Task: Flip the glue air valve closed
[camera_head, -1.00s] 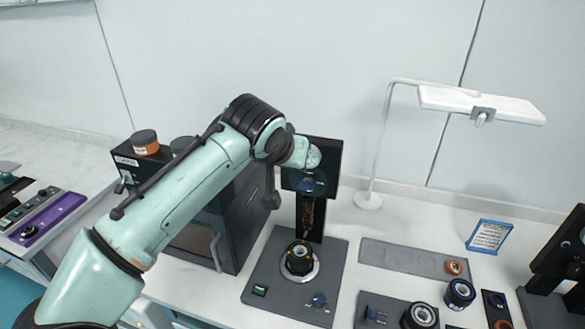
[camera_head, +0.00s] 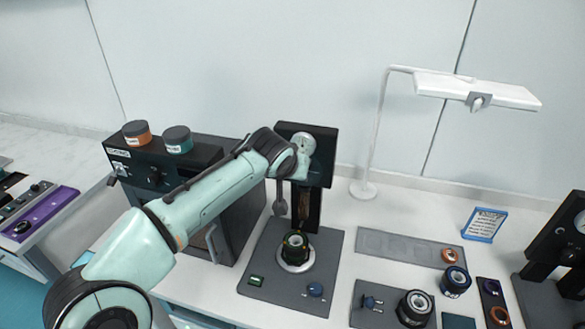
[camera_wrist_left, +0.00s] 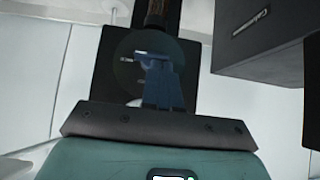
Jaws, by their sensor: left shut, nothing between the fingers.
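The glue station has a black head (camera_head: 322,172) on a dark post above a grey base (camera_head: 263,282). In the left wrist view, the head's panel (camera_wrist_left: 105,75) carries a translucent round disc (camera_wrist_left: 125,75) with the blue valve (camera_wrist_left: 150,56) at its middle. My left gripper (camera_wrist_left: 162,88) is shut and empty, right in front of the disc. Its fingers overlap the valve, so I cannot tell whether they touch it or which way the handle points. In the head view my wrist covers the valve. My right gripper is not in view.
A dark oven-like box (camera_head: 235,205) with orange and teal lidded jars (camera_head: 137,132) stands left of the station. A blue knob (camera_head: 315,290) is on the base. A white lamp (camera_head: 362,187) and a grey tray (camera_head: 405,247) stand right.

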